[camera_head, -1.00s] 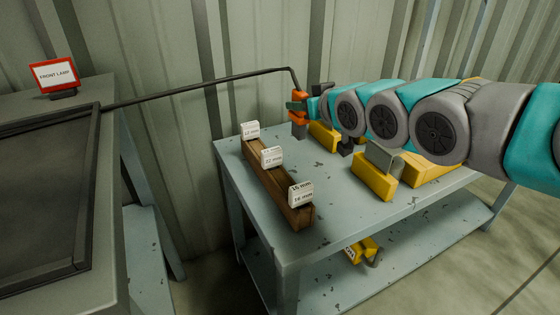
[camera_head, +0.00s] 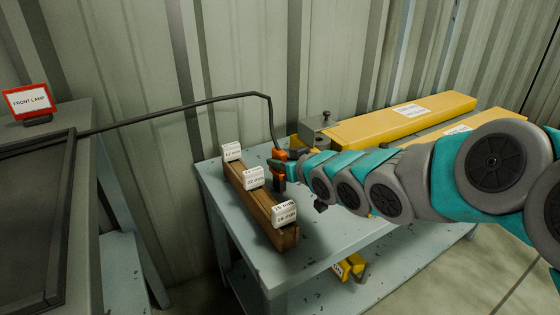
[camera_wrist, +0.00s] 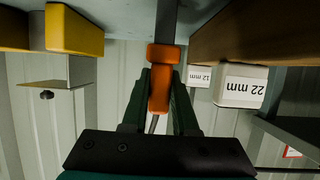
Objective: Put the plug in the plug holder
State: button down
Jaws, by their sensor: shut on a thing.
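My gripper (camera_head: 279,168) is shut on an orange plug (camera_wrist: 159,95). In the wrist view the plug sits between the dark fingers, with a dark grey shaft running to the top of the picture. The plug is just right of a long wooden block (camera_head: 262,207) bearing white millimetre labels; the block also shows in the wrist view (camera_wrist: 250,38). I cannot tell which thing is the plug holder, nor whether the plug touches the block.
The block stands on a worn blue-grey table (camera_head: 330,235). Long yellow boxes (camera_head: 400,118) and a grey bracket (camera_head: 317,128) are behind my arm. A dark panel (camera_head: 35,180) with a red-framed FRONT LAMP sign (camera_head: 28,102) is left. A yellow item (camera_head: 350,268) lies on the lower shelf.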

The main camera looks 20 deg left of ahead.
jog(key=c, duration=1.1)
grip_release()
jog(key=shift+f, duration=0.15)
jog(key=shift+c, duration=0.2)
jog(key=o, duration=0.5)
jog(key=shift+c, duration=0.2)
